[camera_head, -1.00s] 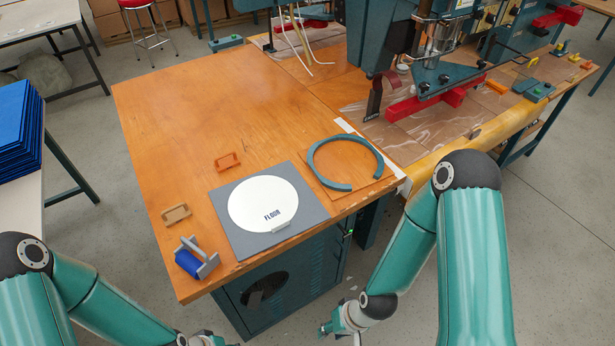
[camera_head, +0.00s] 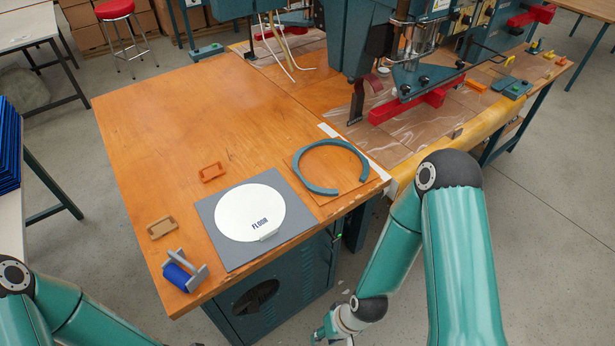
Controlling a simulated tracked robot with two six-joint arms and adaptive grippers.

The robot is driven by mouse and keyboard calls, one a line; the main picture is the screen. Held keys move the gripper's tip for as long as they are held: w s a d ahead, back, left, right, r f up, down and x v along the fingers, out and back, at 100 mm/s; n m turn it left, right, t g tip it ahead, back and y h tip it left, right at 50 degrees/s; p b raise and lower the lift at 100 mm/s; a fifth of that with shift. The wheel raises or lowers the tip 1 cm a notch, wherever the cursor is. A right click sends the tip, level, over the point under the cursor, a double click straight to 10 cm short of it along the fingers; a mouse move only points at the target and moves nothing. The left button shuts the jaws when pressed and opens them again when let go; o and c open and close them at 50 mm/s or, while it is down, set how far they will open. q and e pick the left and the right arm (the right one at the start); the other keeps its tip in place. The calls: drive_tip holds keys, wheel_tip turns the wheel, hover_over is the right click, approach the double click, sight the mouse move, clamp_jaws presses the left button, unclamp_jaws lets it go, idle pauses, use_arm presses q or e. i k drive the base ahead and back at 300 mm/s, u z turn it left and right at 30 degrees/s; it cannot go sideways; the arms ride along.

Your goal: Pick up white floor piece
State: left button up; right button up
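The white floor piece (camera_head: 250,206) is a round disc marked "FLOOR", with a small tab at its front edge. It lies flat on a grey square sheet (camera_head: 218,250) near the front of the wooden table. My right gripper (camera_head: 322,332) is low at the bottom of the view, in front of the table and apart from the disc. Its fingers are small and partly cut off by the frame, so I cannot tell its opening. My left arm comes in at the lower left, and its gripper is below the frame.
A teal open ring (camera_head: 308,170) lies on a board right of the disc. Two small frames, orange (camera_head: 212,172) and tan (camera_head: 162,228), and a blue roller (camera_head: 178,277) lie left of it. A welding machine (camera_head: 432,75) stands behind right. The table's back left is clear.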

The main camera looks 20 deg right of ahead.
sight(250, 213)
drive_tip(key=k, duration=1.1)
drive_tip(key=u, duration=0.5)
drive_tip(key=i, duration=1.5)
